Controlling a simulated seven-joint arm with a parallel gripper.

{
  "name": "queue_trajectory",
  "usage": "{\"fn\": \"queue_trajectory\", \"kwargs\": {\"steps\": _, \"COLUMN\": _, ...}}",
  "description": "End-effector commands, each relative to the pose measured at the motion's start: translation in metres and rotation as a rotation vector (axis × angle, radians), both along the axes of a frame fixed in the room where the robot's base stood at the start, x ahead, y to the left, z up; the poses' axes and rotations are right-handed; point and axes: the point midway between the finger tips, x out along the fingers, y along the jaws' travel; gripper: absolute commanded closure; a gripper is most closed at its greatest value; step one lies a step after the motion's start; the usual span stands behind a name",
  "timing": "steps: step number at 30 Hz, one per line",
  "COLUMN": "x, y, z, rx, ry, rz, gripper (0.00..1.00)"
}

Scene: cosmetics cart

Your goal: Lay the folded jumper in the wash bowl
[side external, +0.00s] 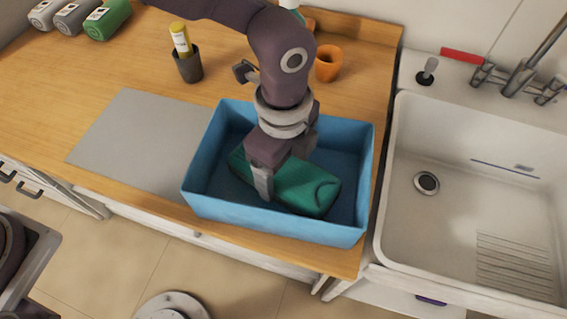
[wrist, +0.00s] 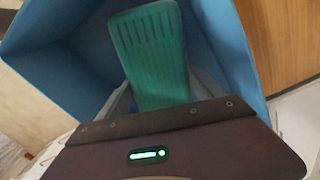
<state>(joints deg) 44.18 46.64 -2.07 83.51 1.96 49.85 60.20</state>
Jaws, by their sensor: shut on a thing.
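The folded jumper is a green, rounded block (side external: 308,188) lying low inside the blue rectangular wash bowl (side external: 270,222). In the wrist view the jumper (wrist: 150,50) shows ribbed lines near its far end, with the blue bowl walls (wrist: 232,50) around it. My gripper (side external: 268,185) reaches down into the bowl and is shut on the jumper, with a finger on its near side. Its fingers (wrist: 155,100) flank the jumper in the wrist view. I cannot tell whether the jumper's underside touches the bowl floor.
A grey mat (side external: 130,140) lies left of the bowl. A dark cup with a yellow tube (side external: 188,68) and an orange cup (side external: 328,63) stand behind. Grey and green bottles (side external: 105,20) lie at the back left. A white sink (side external: 460,150) with taps is at the right.

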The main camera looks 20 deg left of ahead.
Motion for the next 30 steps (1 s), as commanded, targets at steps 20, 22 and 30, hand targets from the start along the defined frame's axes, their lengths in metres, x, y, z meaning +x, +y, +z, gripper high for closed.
{"fn": "queue_trajectory", "kwargs": {"steps": 20, "x": 0.000, "y": 0.000, "z": -0.001, "rx": 0.000, "ry": -0.001, "rz": -0.001, "gripper": 0.02}}
{"fn": "queue_trajectory", "kwargs": {"steps": 22, "x": 0.000, "y": -0.001, "z": 0.004, "rx": -0.002, "ry": -0.003, "rz": 0.000, "gripper": 0.02}}
{"fn": "queue_trajectory", "kwargs": {"steps": 30, "x": 0.001, "y": -0.001, "z": 0.072, "rx": -0.005, "ry": -0.005, "rz": -0.001, "gripper": 0.02}}
